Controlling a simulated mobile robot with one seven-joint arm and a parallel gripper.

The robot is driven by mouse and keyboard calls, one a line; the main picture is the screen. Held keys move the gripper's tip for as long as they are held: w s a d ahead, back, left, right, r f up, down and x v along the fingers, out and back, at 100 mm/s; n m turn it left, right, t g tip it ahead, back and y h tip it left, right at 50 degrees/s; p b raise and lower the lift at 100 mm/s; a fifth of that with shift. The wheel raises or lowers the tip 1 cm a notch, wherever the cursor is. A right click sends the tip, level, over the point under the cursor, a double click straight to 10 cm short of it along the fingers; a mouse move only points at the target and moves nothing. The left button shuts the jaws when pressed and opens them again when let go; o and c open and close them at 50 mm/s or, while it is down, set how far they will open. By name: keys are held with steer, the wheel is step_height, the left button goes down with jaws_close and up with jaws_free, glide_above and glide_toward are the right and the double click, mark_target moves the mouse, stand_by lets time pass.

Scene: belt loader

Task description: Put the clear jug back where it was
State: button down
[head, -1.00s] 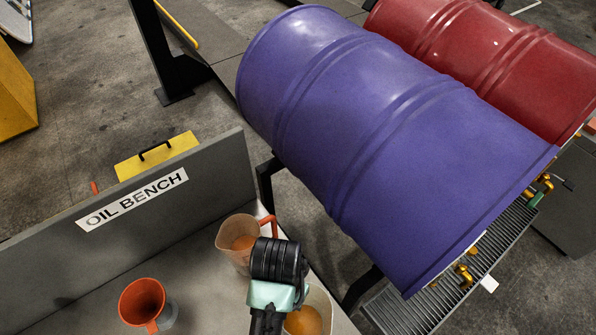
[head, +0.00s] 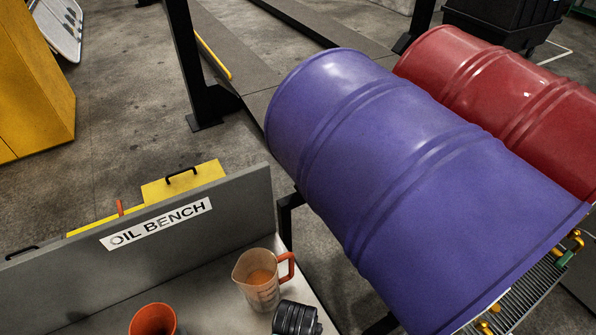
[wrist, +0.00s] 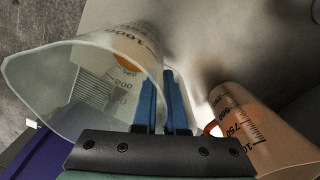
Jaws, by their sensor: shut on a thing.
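The clear jug (wrist: 75,85) fills the left of the wrist view, with dark printed measuring marks and a patch of amber showing through its wall. My gripper (wrist: 164,95) has its blue fingers closed at the jug's right side. The exact part between them is hard to see. The head view shows only a black part of my wrist at the bottom edge; the clear jug and the fingers are out of that view.
The grey bench (head: 215,300) has a back panel labelled OIL BENCH (head: 155,223). An orange funnel (head: 152,319) is at the bottom left. A large purple drum (head: 420,190) lies close on the right, with a red drum (head: 500,100) behind it. Bare bench lies between funnel and second jug.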

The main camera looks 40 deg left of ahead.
steer(key=c, duration=1)
jaws_free()
steer(key=shift+r, duration=0.1)
step_height(320, 180, up, 12)
steer(key=shift+a+r+b, duration=0.1)
steer(key=shift+a+b, duration=0.05)
steer(key=shift+b, duration=0.15)
